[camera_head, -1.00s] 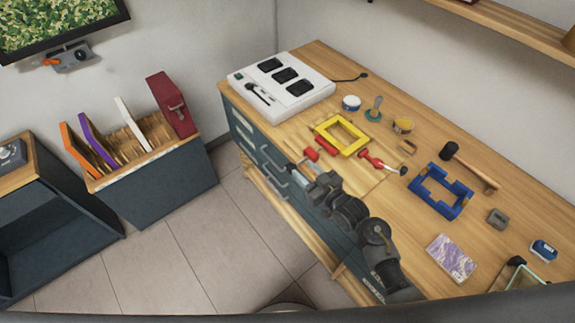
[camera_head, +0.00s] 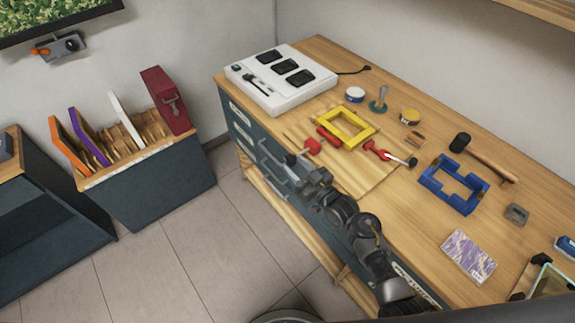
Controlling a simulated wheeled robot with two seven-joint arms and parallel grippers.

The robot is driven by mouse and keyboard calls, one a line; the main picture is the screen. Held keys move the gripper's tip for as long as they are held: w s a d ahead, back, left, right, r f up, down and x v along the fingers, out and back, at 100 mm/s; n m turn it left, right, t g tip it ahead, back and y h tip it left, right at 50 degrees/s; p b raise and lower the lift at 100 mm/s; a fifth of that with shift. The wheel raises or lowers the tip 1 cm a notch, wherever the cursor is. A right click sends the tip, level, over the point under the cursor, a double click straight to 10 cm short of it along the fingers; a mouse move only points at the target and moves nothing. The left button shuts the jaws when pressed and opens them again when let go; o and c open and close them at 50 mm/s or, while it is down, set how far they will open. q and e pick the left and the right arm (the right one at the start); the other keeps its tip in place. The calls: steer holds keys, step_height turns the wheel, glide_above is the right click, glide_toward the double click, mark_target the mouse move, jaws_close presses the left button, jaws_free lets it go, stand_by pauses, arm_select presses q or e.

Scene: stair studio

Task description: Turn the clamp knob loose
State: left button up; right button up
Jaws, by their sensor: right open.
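A red knob (camera_head: 312,146) stands at the front edge of a wooden board on the workbench. A red bar (camera_head: 329,137) lies just behind it, beside a yellow square frame (camera_head: 346,128). A red clamp-like piece (camera_head: 375,149) with a metal rod and dark tip sits at the frame's right. I cannot tell how these red parts join. My right gripper (camera_head: 297,159) is open at the bench's front edge, just left of and below the red knob. I cannot tell whether it touches the knob. My left gripper is out of view.
The workbench (camera_head: 400,232) also holds a white device (camera_head: 281,80), a blue frame (camera_head: 453,185), a mallet (camera_head: 484,157) and a patterned box (camera_head: 468,257). Drawer handles (camera_head: 272,180) stick out below my right gripper. A rack of coloured panels (camera_head: 135,185) stands left across open floor.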

mark_target(286, 157)
steer(key=x, duration=0.1)
steer(key=b+x, duration=0.1)
steer(key=x, duration=0.1)
steer(key=b+x, duration=0.1)
steer(key=shift+w+f, duration=0.2)
steer(key=shift+f, duration=0.05)
steer(key=shift+w+a+r, duration=0.2)
steer(key=shift+w+a, duration=0.1)
steer(key=shift+w, duration=0.05)
